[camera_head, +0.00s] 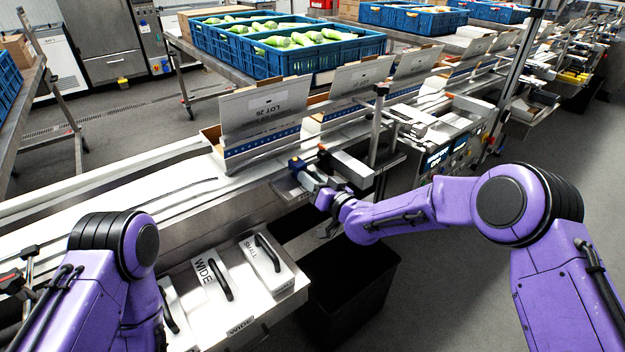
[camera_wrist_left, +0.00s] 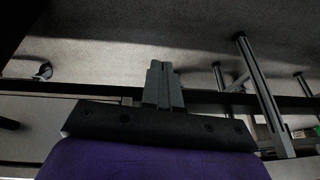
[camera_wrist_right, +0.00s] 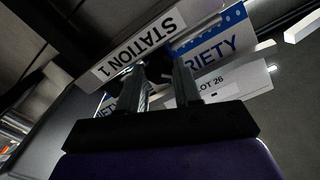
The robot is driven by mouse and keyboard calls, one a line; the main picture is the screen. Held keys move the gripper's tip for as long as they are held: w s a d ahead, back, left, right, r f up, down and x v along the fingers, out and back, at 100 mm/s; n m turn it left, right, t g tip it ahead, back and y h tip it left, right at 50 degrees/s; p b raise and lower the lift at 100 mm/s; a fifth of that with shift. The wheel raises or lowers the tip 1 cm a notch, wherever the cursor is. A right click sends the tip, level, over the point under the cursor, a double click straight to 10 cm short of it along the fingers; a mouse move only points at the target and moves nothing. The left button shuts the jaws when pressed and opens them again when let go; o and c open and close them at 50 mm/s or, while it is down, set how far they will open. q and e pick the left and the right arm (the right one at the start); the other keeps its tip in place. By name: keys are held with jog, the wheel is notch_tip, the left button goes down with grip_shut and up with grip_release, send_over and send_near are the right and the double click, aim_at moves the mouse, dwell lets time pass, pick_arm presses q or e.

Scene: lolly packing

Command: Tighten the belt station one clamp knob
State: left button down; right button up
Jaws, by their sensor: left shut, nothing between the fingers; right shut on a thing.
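My right gripper (camera_head: 306,176) reaches in from the right to the front of the belt station. In the right wrist view my right gripper (camera_wrist_right: 160,78) has its two fingers on either side of a dark round knob (camera_wrist_right: 158,66), just under the STATION 1 label (camera_wrist_right: 140,48). The fingers are shut on this clamp knob and partly hide it. In the head view a small dark blue piece (camera_head: 296,162) shows at the fingertips. My left gripper (camera_wrist_left: 163,85) is shut and empty over the floor in the left wrist view; the head view does not show it.
An open carton (camera_head: 264,112) marked LOT 26 stands on the belt behind the station. A red-topped post (camera_head: 322,148) is close to the right gripper. WIDE (camera_head: 214,282) and SMALL (camera_head: 270,264) handled plates lie in front. A black bin (camera_head: 350,283) stands below the right arm.

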jog(key=o, duration=1)
jog(key=shift+o, duration=0.2)
jog(key=shift+s+d, duration=0.1)
jog(key=b+v, duration=0.1)
jog(key=v, duration=0.9)
jog(key=shift+s, duration=0.1)
